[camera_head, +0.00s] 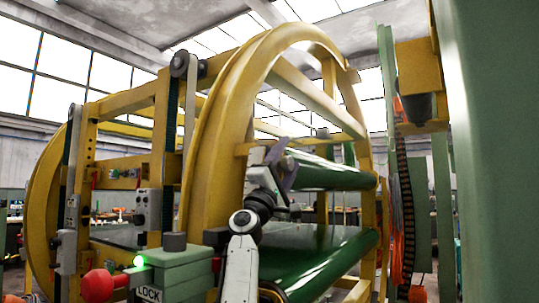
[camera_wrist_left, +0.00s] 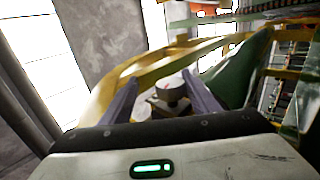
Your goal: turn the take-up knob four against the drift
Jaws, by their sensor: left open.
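My left gripper (camera_head: 284,170) is raised beside the yellow ring, at the near end of the upper green belt (camera_head: 325,174). Its fingers are spread apart. In the left wrist view the open fingers (camera_wrist_left: 162,92) stand either side of a short round dark knob (camera_wrist_left: 173,93) with a pale top, on a small block. Gaps show between the knob and both fingers; I cannot tell its depth between them. I cannot read a number on it. In the head view a small grey round part (camera_head: 288,164), possibly this knob, shows at the fingers. My right gripper is out of view.
The large yellow ring frame (camera_head: 225,110) rises close around my left arm. A lower green belt (camera_head: 320,255) runs below the gripper. A green column (camera_head: 500,150) fills the right.

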